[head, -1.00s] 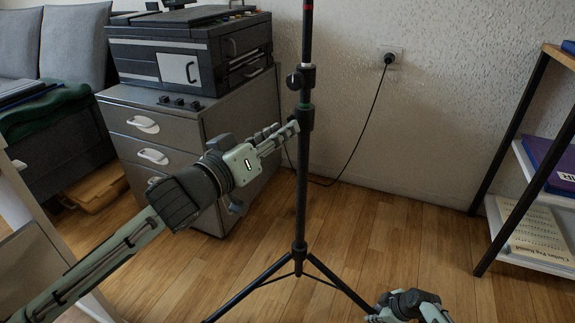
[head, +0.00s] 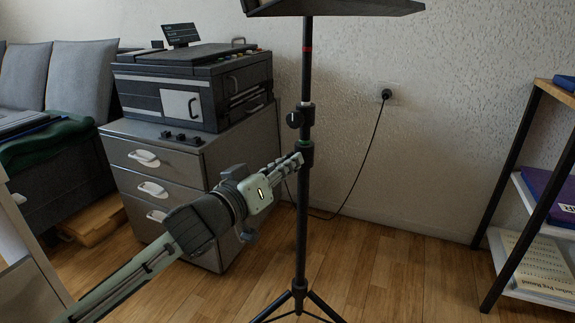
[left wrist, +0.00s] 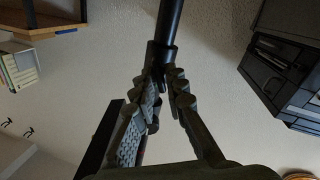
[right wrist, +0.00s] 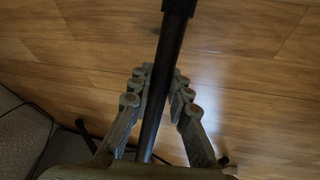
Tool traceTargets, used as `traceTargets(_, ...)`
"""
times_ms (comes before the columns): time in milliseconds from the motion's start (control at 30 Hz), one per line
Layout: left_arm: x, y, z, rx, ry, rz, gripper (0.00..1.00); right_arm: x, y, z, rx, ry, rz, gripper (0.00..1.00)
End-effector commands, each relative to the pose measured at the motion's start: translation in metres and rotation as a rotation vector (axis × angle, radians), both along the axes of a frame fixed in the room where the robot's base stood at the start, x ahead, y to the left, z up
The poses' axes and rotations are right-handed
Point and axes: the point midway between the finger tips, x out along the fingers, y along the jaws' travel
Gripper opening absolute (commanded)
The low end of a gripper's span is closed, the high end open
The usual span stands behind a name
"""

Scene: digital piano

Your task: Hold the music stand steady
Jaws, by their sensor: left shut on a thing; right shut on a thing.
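The black music stand (head: 303,225) stands upright on a tripod base, with the lower edge of its desk (head: 335,8) at the top of the head view. My left gripper (head: 298,160) comes in from the left and is shut on the stand's pole just below the clamp knob. In the left wrist view its fingers (left wrist: 164,88) close around the pole (left wrist: 169,25). My right gripper is outside the head view. In the right wrist view its fingers (right wrist: 162,78) are shut on a lower length of the pole (right wrist: 168,50), above the wooden floor.
A grey drawer cabinet (head: 225,165) carrying a black printer (head: 190,95) stands behind my left arm. A shelf unit (head: 510,180) with books is at the right. A cord (head: 372,135) hangs from the wall socket (head: 390,93). Floor right of the stand is clear.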

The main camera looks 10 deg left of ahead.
Motion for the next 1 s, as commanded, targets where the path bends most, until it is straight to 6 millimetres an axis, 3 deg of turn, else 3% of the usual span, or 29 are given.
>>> traceTargets(367, -0.0004, -0.0002, 0.0003, 0.092, -0.04, 0.0, 0.0, -0.0001, -0.0019, -0.0003, -0.003, 0.0, -0.001, 0.0)
traceTargets(1000, -0.0013, -0.0023, 0.0006, 0.615, -0.269, -0.001, 0.0, -0.0002, -0.0023, -0.0005, -0.003, 0.0, -0.001, 0.0)
